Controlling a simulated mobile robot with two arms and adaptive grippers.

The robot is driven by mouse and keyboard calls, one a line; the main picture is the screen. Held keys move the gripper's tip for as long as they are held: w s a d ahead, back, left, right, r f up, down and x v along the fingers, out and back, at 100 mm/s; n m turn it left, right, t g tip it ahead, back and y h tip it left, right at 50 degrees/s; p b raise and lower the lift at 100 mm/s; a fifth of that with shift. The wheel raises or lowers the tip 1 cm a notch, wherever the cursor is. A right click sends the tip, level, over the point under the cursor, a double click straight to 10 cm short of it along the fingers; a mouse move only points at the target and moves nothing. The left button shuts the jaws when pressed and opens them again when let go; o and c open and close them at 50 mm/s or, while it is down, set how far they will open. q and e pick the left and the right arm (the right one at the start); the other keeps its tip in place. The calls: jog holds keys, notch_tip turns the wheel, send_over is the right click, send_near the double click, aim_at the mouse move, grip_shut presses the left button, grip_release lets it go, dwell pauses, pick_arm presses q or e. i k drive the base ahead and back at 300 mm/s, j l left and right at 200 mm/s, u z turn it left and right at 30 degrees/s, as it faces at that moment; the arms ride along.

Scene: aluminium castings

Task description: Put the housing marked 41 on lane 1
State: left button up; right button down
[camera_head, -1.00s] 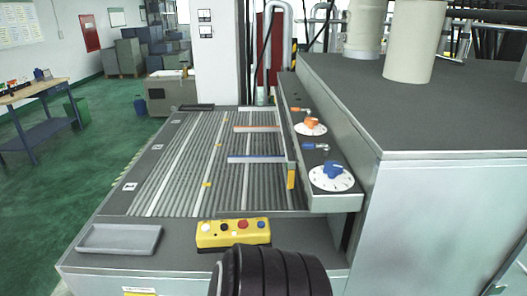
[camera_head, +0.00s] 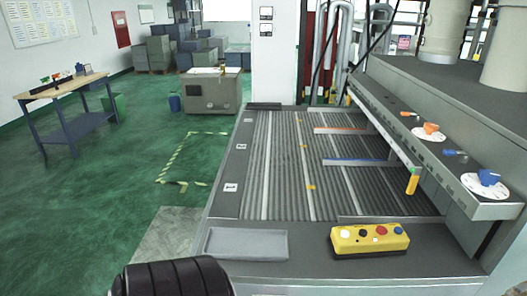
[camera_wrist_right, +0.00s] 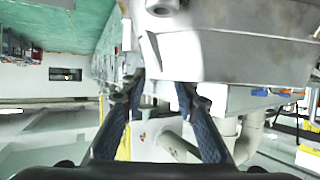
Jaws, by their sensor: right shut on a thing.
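In the right wrist view, my right gripper (camera_wrist_right: 160,92) is shut on a grey metal casting (camera_wrist_right: 245,55), which fills the upper middle and right of that picture. No number can be read on the part of it that shows. In the head view, the roller lanes (camera_head: 282,180) lie side by side on a grey bench, parted by light strips. They are empty of castings. Small white lane signs (camera_head: 230,188) stand along the left edge, their figures too small to read. My left gripper is in neither view.
A shallow grey tray (camera_head: 246,244) and a yellow button box (camera_head: 369,240) sit on the bench's near edge. A raised panel with orange and blue knobs (camera_head: 489,177) borders the right. Orange and blue bars (camera_head: 358,162) cross some lanes. Green floor is open at left.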

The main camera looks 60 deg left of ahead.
aim_at(324, 190)
jog(key=k+j+u, duration=0.45)
jog(key=j, duration=0.15)
jog(key=j+u, duration=0.25)
jog(key=k+j+u, duration=0.25)
jog(key=j, duration=0.2)
jog(key=i+j+u, duration=0.15)
jog(key=j+u, duration=0.15)
jog(key=j, duration=0.15)
jog(key=i+j+u, duration=0.25)
jog(key=j, duration=0.15)
jog(key=i+j+u, duration=0.3)
jog(key=k+j, duration=0.1)
